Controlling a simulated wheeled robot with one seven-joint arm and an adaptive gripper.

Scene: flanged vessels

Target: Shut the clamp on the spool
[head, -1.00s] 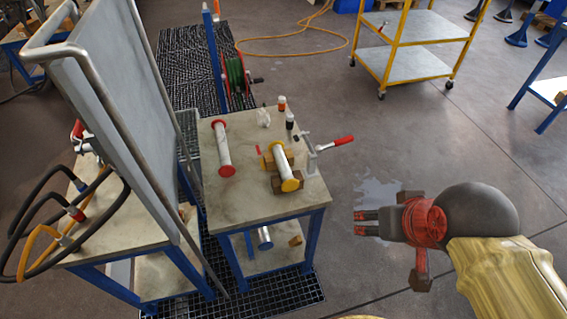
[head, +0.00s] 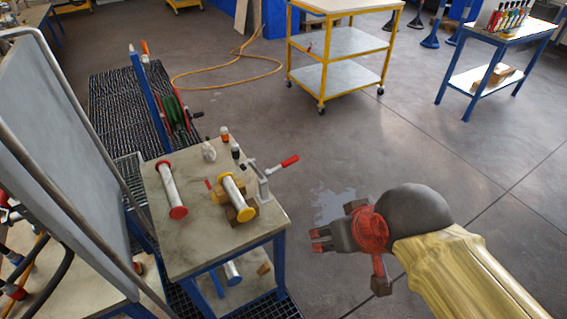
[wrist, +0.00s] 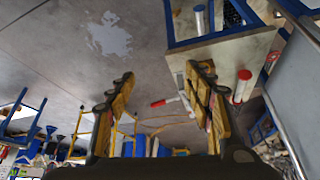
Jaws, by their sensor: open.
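The toggle clamp (head: 265,186) stands at the right edge of the work table, a grey metal body with a red-tipped handle (head: 289,161) pointing up and right, out over the edge. Beside it, a white spool with yellow flanges (head: 234,190) lies on wooden blocks. I cannot tell whether the clamp touches this spool. A white spool with red flanges (head: 171,186) lies to its left. My gripper (head: 318,240) is open and empty over the floor, right of the table and apart from the clamp. The wrist view shows the red handle (wrist: 163,102) between the open fingers (wrist: 160,78).
Small bottles (head: 225,134) stand at the table's back. A tall grey panel (head: 50,150) with a pipe frame rises at left. A yellow cart (head: 340,43) and a blue table (head: 497,38) stand behind.

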